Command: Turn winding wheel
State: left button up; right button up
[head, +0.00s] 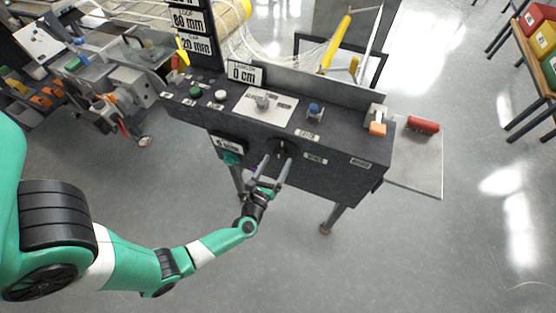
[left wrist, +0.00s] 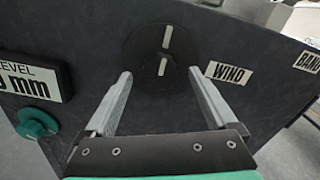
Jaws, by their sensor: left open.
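The winding wheel is a dark round disc (left wrist: 146,75) with a white stripe and a raised dark grip across its middle, on the front face of the dark machine, beside a "WIND" label (left wrist: 227,73). In the head view the wheel (head: 283,147) sits low on the machine's front, partly hidden by my gripper. My left gripper (head: 267,172) is open in front of it. In the left wrist view its two fingers (left wrist: 160,73) point at the wheel, one toward each side of the central grip, with nothing between them. I cannot tell whether they touch it. My right gripper is not in view.
A "LEVEL" display (left wrist: 30,88) and a teal knob (left wrist: 37,124) are left of the wheel. The machine's top panel (head: 345,136) carries buttons and a lever plate (head: 266,107). A red roll (head: 423,124) lies on a side plate at right. The floor in front is clear.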

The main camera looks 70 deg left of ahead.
pick_arm(q)
jog(key=shift+x, duration=1.05)
jog(key=c, duration=1.4)
